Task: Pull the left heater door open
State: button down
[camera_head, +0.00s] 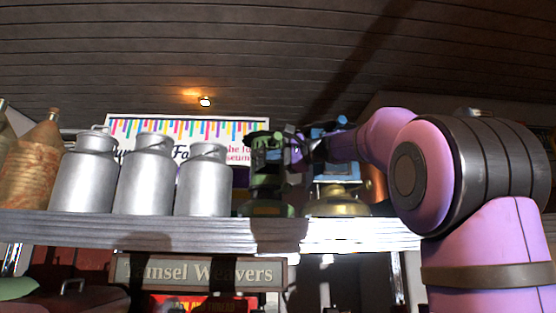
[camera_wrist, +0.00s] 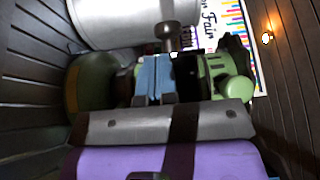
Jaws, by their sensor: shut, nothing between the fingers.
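A dark green heater (camera_head: 268,180) stands on the shelf, left of a second heater with blue parts and a brass base (camera_head: 338,203). My gripper (camera_head: 300,148) is shut and empty at the upper right of the green heater, close to it. Whether they touch I cannot tell. In the wrist view my gripper (camera_wrist: 156,75) is closed in front of the scene, with green heater parts (camera_wrist: 215,75) beside it at right. The door edge cannot be made out. My arm partly covers the second heater.
Three metal milk cans (camera_head: 146,178) stand left of the heaters on the shelf (camera_head: 150,228); one can (camera_wrist: 135,20) looms at the top of the wrist view. A rusty jug (camera_head: 30,165) is at far left. A striped sign (camera_head: 190,128) hangs behind.

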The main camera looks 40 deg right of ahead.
aim_at(253, 157)
jog(key=a+m+t+h, duration=0.1)
jog(key=m+h, duration=0.1)
jog(key=a+m+t+h, duration=0.1)
jog(key=a+h, duration=0.1)
jog(key=h, duration=0.1)
jog(key=shift+w+a+m+h, duration=0.15)
jog(key=shift+m+h, duration=0.15)
jog(key=shift+m, duration=0.1)
jog(key=shift+w+a+h, duration=0.3)
jog(key=shift+a, duration=0.3)
